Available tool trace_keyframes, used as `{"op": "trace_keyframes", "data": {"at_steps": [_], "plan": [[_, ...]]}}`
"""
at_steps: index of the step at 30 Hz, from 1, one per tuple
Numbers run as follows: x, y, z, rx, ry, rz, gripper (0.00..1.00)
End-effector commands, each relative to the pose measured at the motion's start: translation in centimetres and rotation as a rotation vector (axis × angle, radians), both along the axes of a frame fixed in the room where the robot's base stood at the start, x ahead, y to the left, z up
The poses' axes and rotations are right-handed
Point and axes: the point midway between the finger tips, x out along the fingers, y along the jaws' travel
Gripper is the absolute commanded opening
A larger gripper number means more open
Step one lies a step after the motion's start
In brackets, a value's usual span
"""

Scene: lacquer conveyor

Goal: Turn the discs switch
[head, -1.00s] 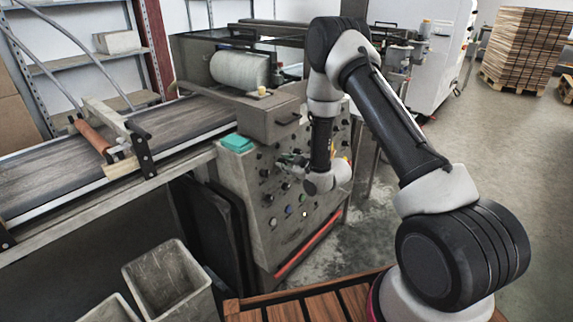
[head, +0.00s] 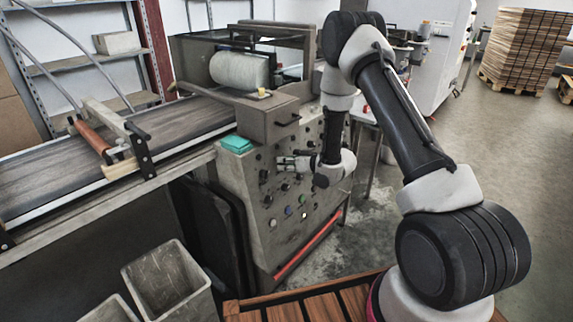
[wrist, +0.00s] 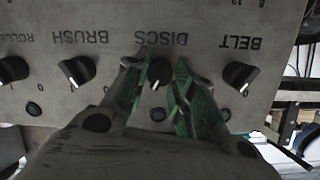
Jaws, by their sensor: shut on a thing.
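The discs switch (wrist: 159,72) is a black rotary knob with a white pointer mark, under the upside-down label DISCS in the wrist view. Its mark points down and slightly left in that view. My gripper (wrist: 157,78) has its green-lined fingers on either side of the knob and is shut on it. In the head view my gripper (head: 285,162) is at the front of the grey control panel (head: 258,222). The switch is too small and covered there to make out.
In the wrist view the brush knob (wrist: 77,70) is left of the discs switch and the belt knob (wrist: 240,75) is right of it. The roller knob (wrist: 12,70) is at the far left. A conveyor (head: 60,165) and a grey bin (head: 168,280) stand left of the panel.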

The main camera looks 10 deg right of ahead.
Motion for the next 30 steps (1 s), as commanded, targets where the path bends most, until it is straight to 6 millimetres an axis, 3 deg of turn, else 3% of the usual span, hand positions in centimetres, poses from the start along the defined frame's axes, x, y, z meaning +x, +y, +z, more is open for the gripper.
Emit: {"op": "trace_keyframes", "data": {"at_steps": [20,21,24,30], "plan": [[-0.09,-0.04,-0.17,0.049,0.039,-0.011,0.02],[-0.09,-0.04,-0.17,0.049,0.039,-0.011,0.31],[-0.08,-0.03,-0.15,0.049,0.039,-0.011,0.48],[-0.03,-0.03,-0.07,0.049,0.037,-0.011,0.48]]}}
